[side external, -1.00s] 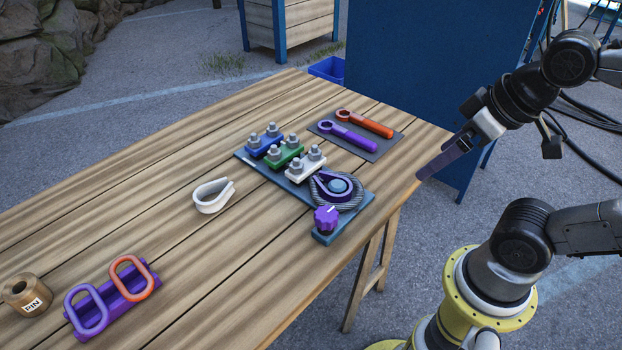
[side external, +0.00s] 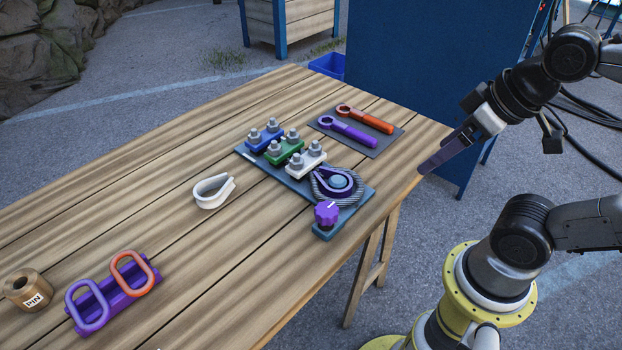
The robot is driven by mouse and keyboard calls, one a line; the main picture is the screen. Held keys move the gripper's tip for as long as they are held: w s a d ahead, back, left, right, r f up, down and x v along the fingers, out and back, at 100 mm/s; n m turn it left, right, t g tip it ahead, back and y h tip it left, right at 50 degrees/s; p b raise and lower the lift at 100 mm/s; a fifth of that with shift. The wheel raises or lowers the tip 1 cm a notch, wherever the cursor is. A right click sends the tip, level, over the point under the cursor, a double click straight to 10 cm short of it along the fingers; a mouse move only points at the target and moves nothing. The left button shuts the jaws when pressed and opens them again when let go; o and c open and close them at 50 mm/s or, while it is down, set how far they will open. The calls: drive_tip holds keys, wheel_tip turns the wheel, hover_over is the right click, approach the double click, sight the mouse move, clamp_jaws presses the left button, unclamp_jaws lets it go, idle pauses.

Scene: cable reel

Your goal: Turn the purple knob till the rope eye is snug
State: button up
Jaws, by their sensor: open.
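The purple knob (side external: 326,212) stands at the front right end of a dark base plate (side external: 324,235) on the wooden table. Its pale pointer mark faces up. Behind it, a grey rope eye (side external: 352,198) loops around a purple thimble with a round blue-grey post (side external: 339,181) in its middle. The loop's fit is too small to judge. My gripper (side external: 426,170) is open and empty. It hangs past the table's right edge, to the right of the knob and apart from it.
Blue (side external: 264,140), green (side external: 283,152) and white (side external: 305,164) clamps sit on the plate. Purple (side external: 346,131) and orange (side external: 366,119) wrenches lie on a mat behind. A white thimble (side external: 213,191), a purple rack (side external: 112,296) with rings and a PIN pot (side external: 28,290) stand left.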

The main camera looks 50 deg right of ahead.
drive_tip(key=w+r+n, duration=0.3)
drive_tip(key=n, duration=0.5)
drive_tip(key=n+g, duration=0.6)
drive_tip(key=n, duration=0.4)
hover_over(327, 209)
wheel_tip(327, 209, down, 6)
wheel_tip(327, 209, down, 13)
drive_tip(key=shift+f, duration=0.1)
